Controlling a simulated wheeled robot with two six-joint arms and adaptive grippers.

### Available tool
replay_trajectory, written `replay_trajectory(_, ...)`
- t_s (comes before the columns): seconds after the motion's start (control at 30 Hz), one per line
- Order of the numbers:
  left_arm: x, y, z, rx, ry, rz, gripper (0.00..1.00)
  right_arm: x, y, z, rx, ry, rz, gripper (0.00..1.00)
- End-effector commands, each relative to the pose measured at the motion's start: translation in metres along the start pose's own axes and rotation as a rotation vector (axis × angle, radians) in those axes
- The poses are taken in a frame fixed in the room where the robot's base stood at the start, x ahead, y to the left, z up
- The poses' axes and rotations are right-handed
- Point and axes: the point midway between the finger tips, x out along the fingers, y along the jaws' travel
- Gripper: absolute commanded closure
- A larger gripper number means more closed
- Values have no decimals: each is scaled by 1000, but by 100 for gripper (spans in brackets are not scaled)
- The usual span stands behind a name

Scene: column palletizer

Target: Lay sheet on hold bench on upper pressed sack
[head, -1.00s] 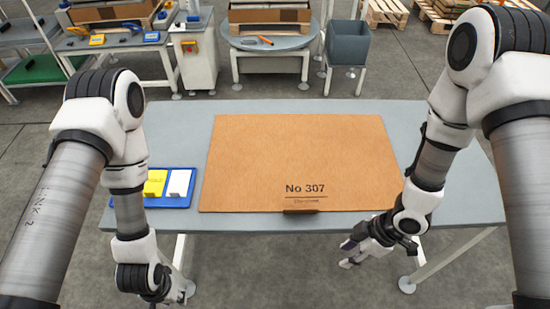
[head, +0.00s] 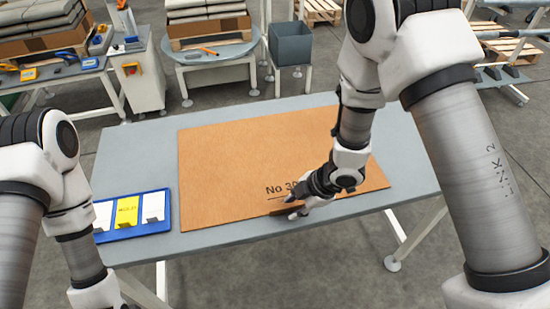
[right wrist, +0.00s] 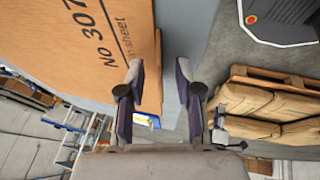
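The brown sheet marked No 307 (head: 240,160) lies flat on the grey hold bench (head: 120,150). It also shows in the right wrist view (right wrist: 60,45). My right gripper (head: 293,207) is at the sheet's front edge, over part of the print and beside the dark tab (head: 283,211). In the right wrist view its fingers (right wrist: 159,68) are apart with nothing held between them. I cannot tell whether they touch the sheet. My left gripper is below the picture. Grey sacks (head: 205,8) are stacked at the back; which is the upper pressed sack I cannot tell.
A blue tray with white and yellow cards (head: 133,232) lies on the bench left of the sheet. A round table (head: 215,50), a grey bin (head: 291,45) and a cabinet (head: 138,75) stand behind. Brown sacks on a wooden pallet (right wrist: 270,78) show in the right wrist view.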

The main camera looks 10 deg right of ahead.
Motion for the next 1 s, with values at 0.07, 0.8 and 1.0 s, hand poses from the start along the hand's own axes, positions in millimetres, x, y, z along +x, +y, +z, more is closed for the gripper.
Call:
replay_trajectory(0.07,0,0,0,0,0,0,69,8,0,0,1,1,0,66)
replay_trajectory(0.8,0,0,0,0,0,0,69,9,0,0,1,1,1,100)
replay_trajectory(1.0,-2,0,0,0,0,0,69,-3,4,-5,0,1,3,100)
